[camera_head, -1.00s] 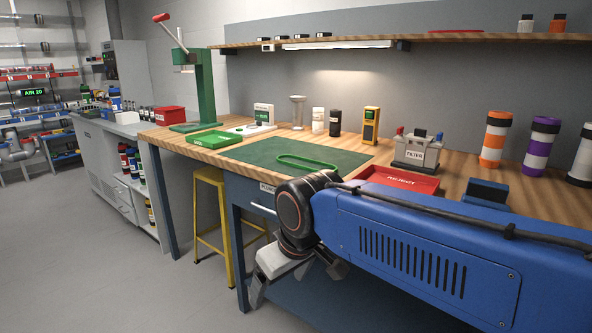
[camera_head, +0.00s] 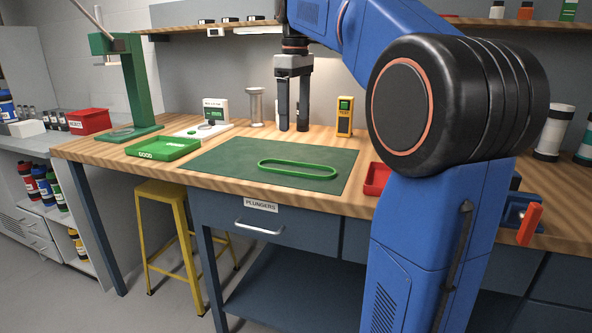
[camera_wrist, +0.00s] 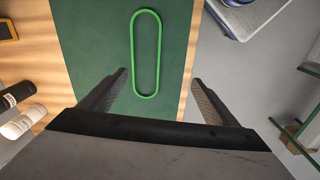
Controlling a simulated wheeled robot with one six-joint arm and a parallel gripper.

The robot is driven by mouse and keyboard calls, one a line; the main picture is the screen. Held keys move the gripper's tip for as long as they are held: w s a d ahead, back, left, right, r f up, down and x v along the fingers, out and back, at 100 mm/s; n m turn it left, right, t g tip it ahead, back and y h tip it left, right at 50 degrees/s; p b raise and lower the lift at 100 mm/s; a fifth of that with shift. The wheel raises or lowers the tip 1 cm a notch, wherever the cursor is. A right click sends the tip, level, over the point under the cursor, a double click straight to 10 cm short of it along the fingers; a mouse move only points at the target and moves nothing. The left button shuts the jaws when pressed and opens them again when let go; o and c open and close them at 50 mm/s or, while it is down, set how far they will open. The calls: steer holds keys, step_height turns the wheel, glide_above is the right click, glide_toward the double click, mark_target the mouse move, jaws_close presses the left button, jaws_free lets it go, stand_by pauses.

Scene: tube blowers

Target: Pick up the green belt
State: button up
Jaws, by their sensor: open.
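The green belt (camera_head: 297,163) is a long thin loop lying flat on the dark green mat (camera_head: 225,163) on the workbench. In the wrist view the belt (camera_wrist: 133,55) lies lengthwise, beyond the fingertips and roughly between their lines. The belt is fully visible and not touched.
A green tray marked GOOD (camera_head: 163,147) sits left of the mat, beside a green press (camera_head: 133,85). A yellow tester (camera_head: 345,116) and a clear stand (camera_head: 256,107) are at the back. A red tray (camera_head: 376,178) is partly hidden by my arm. A shelf (camera_head: 215,27) runs above.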

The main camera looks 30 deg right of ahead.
steer(key=w+d+r+n, duration=0.1)
steer(key=w+d+r, duration=0.1)
steer(key=w+d, duration=0.1)
steer(key=shift+g, duration=0.3)
steer(key=f, duration=1.1)
steer(key=shift+w+f, duration=0.2)
steer(key=shift+f, duration=0.15)
steer(key=shift+w+a+f, duration=0.1)
steer(key=shift+w+f, duration=0.05)
steer(key=shift+f, duration=1.25)
steer(key=shift+w+f, duration=0.15)
steer(key=shift+f, duration=1.2)
steer(key=shift+c, duration=0.4)
steer(key=c, duration=1.1)
steer(key=shift+o, duration=0.2)
